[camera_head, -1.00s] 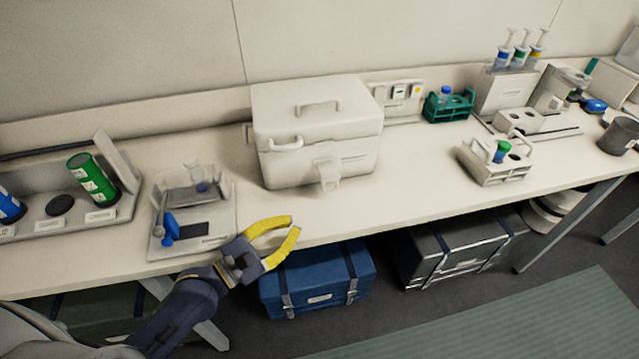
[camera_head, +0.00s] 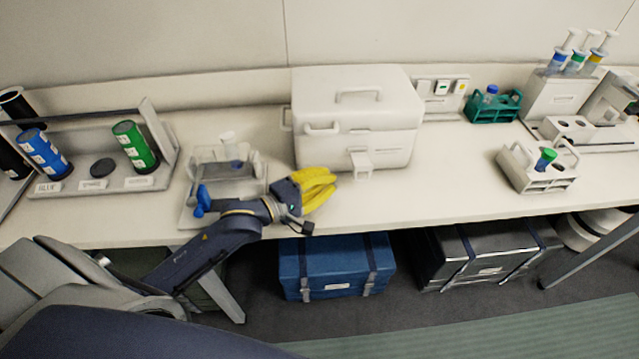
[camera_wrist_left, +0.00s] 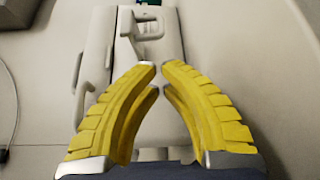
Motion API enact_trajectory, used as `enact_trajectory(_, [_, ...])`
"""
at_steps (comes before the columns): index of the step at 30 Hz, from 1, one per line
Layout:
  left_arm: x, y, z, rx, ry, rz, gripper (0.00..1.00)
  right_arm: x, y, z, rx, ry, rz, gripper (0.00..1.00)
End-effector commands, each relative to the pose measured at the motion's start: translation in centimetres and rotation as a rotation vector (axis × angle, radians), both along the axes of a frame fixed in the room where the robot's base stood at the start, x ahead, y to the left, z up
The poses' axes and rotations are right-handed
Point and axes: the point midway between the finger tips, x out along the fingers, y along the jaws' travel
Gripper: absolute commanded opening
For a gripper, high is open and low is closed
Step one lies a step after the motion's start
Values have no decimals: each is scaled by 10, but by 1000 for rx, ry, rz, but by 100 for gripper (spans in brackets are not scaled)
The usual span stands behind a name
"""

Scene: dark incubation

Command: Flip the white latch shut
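The white latch (camera_head: 361,163) is on the front of the white lidded box (camera_head: 312,150) on the bench. It appears to jut outward from the front face. My left gripper (camera_head: 334,183) is left of and slightly below the latch in the head view, apart from it. In the left wrist view its yellow fingers (camera_wrist_left: 156,67) are drawn close together, with a narrow gap between the tips and nothing held. The box (camera_wrist_left: 96,60) fills the wrist view's upper middle, beyond the fingertips. My right gripper is not in view.
A balance-like device (camera_head: 222,180) stands just behind and left of my left gripper. A canister rack (camera_head: 90,187) is farther left. A teal tube rack (camera_head: 494,107) and a white tube rack (camera_head: 537,175) stand to the right. The bench front right of the latch is clear.

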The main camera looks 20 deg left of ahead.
Motion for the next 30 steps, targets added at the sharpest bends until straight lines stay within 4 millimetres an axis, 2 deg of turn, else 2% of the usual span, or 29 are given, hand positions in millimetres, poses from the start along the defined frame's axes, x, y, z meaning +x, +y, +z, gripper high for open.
enact_trajectory(6, [26, -15, -2, -1, 0, 0, 0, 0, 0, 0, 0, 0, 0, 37])
enact_trajectory(12, [41, -24, -4, -1, 1, 0, 0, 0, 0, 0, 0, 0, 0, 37])
enact_trajectory(30, [48, -29, -5, -2, 2, -1, 0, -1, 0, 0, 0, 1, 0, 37])
